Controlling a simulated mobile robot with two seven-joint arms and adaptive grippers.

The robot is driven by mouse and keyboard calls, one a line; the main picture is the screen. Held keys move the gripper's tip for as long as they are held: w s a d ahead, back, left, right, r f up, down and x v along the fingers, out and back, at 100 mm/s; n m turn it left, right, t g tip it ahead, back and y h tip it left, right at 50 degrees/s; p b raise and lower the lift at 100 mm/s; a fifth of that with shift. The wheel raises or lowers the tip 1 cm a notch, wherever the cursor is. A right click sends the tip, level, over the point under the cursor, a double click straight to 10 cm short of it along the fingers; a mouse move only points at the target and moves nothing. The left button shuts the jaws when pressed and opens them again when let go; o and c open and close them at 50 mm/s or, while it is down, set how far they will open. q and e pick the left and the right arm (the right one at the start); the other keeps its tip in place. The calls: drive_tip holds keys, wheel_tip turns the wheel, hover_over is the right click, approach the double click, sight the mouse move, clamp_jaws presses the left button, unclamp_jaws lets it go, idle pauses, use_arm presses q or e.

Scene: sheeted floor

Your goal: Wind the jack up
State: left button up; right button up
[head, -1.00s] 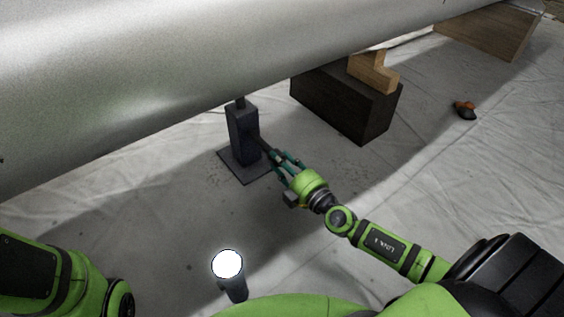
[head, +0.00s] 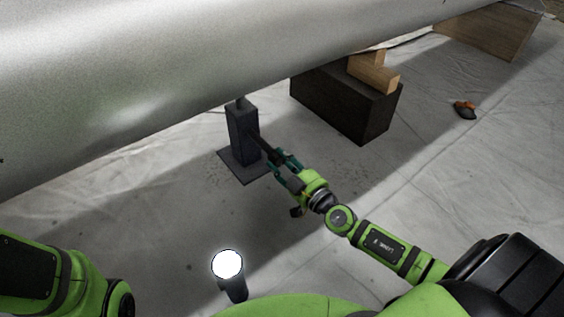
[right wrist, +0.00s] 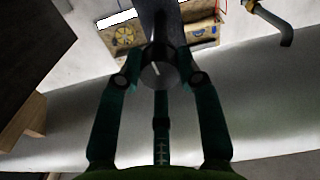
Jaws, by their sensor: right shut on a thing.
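The jack (head: 242,135) is a dark upright post on a square base plate (head: 238,173), with a thinner stem reaching up to the large silver cylinder (head: 130,85). A dark crank or handle (head: 264,147) extends from its right side to my right gripper (head: 278,160). The teal fingers are shut on the handle's end. In the right wrist view the fingers close around a dark round end (right wrist: 160,75), with the dark jack post (right wrist: 160,18) beyond it. My left arm shows at the lower left of the head view, its gripper out of frame.
A dark block (head: 345,102) with a wooden chock (head: 375,75) stands under the cylinder, right of the jack. A wooden support (head: 490,35) is farther back. A small orange and black object (head: 464,109) lies on the sheet. A bright round lamp (head: 228,264) shows in front.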

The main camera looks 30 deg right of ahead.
drive_tip(key=shift+a, duration=0.3)
drive_tip(key=shift+r, duration=0.1)
drive_tip(key=o, duration=1.1)
drive_tip(key=shift+c, duration=0.2)
drive_tip(key=shift+o, duration=0.4)
drive_tip(key=shift+d, duration=0.1)
drive_tip(key=shift+d, duration=0.1)
drive_tip(key=shift+s, duration=0.2)
drive_tip(key=s+d, duration=0.1)
drive_tip(key=s, duration=1)
drive_tip(key=shift+s+d, duration=0.3)
